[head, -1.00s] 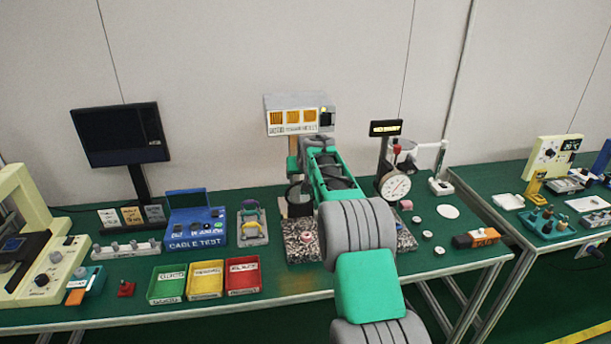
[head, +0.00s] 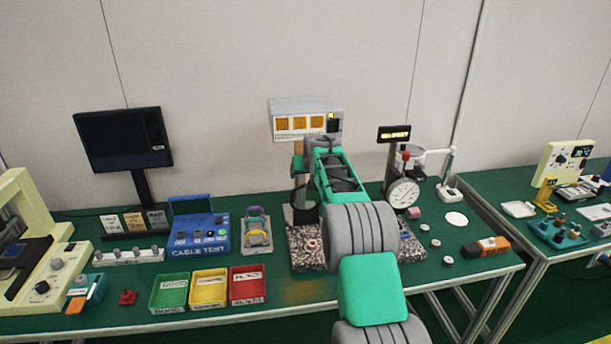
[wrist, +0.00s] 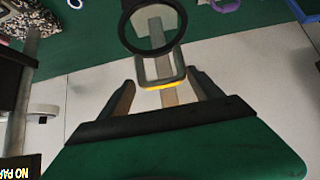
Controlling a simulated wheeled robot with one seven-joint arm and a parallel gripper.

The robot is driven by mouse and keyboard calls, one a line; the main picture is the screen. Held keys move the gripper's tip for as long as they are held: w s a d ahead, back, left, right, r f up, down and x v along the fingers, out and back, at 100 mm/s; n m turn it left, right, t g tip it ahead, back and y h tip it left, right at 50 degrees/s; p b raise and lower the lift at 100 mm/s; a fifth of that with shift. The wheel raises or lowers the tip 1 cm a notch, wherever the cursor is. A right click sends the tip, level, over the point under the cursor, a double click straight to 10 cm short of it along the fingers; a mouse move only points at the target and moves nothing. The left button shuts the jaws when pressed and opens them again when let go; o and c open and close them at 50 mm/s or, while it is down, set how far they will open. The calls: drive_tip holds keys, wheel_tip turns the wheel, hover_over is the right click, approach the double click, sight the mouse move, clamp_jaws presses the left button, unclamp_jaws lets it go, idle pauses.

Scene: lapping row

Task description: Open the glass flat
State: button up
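The glass flat shows in the wrist view as a round pane in a dark ring (wrist: 126,38). A grey loop handle (wrist: 181,75) with a yellow strip along its near edge sticks out from the ring towards my gripper. My gripper (wrist: 161,80) is open, with one finger on each side of the handle. I cannot tell whether either finger touches it. In the head view the flat's dark ring (head: 293,196) is partly seen left of my green arm, above a speckled stone plate (head: 305,262). My arm hides the gripper's fingertips and the handle there.
A grey lamp box (head: 305,105) with orange windows stands behind my gripper. A dial gauge (head: 403,194) on a stand is close to the right. Red, yellow and green trays (head: 248,300) and a blue cable tester (head: 198,240) are to the left.

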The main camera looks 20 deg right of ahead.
drive_tip(key=shift+f, duration=0.25)
drive_tip(key=b+v, duration=0.2)
drive_tip(key=v, duration=0.6)
drive_tip(key=shift+f, duration=0.1)
